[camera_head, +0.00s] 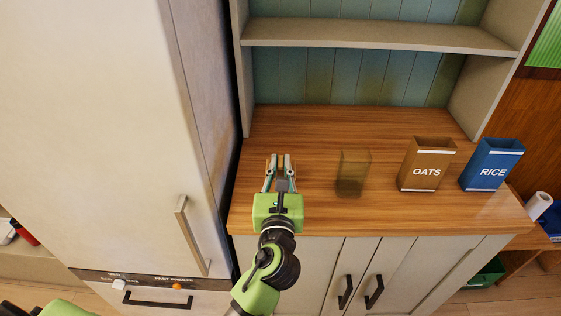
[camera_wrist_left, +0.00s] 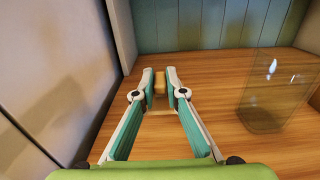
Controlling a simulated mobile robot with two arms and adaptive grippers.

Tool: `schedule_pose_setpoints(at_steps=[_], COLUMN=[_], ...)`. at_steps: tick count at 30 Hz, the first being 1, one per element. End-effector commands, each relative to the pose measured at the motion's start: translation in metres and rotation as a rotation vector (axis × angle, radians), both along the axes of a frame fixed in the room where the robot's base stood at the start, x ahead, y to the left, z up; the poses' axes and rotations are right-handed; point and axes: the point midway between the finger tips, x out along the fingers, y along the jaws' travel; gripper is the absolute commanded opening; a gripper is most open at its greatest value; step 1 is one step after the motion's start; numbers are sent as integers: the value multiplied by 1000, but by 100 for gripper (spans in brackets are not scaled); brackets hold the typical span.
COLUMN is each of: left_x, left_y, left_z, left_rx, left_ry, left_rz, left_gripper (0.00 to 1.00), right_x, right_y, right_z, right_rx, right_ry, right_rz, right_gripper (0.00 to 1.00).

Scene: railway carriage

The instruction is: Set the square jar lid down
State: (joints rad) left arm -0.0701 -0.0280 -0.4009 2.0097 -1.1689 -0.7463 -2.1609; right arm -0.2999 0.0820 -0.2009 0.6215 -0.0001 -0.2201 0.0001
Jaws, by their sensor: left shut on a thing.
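My left gripper (camera_head: 281,158) is over the left part of the wooden counter (camera_head: 310,211). In the left wrist view, the left gripper (camera_wrist_left: 160,75) is shut on a small tan piece, which I take for the square jar lid (camera_wrist_left: 160,83). The fingers hide much of the lid, and I cannot tell whether it touches the counter. A see-through square jar (camera_head: 352,174) stands open on the counter, right of the gripper. The jar also shows in the left wrist view (camera_wrist_left: 272,98). My right gripper is not in view.
A brown OATS box (camera_head: 426,172) and a blue RICE box (camera_head: 491,172) stand right of the jar. A tall pale cabinet (camera_head: 120,120) rises left of the counter. A shelf (camera_head: 380,36) is above the back. The counter behind the jar is clear.

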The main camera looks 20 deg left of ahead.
Motion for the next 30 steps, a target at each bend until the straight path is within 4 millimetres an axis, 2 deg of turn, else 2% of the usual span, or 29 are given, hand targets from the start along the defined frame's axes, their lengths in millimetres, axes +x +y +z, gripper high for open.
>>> schedule_pose_setpoints(at_steps=[1,12,18,30], left_x=[0,0,0,0], left_y=[0,0,0,0], left_z=[-12,-52,-62,-64], left_rx=[1,1,1,0], left_ry=[1,0,1,0], left_rz=[0,0,0,0], left_gripper=[0,0,0,0], right_x=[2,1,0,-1], right_y=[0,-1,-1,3], right_z=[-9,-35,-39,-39], right_rx=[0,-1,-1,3], right_ry=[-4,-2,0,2], right_rz=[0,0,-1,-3], right_gripper=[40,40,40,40])
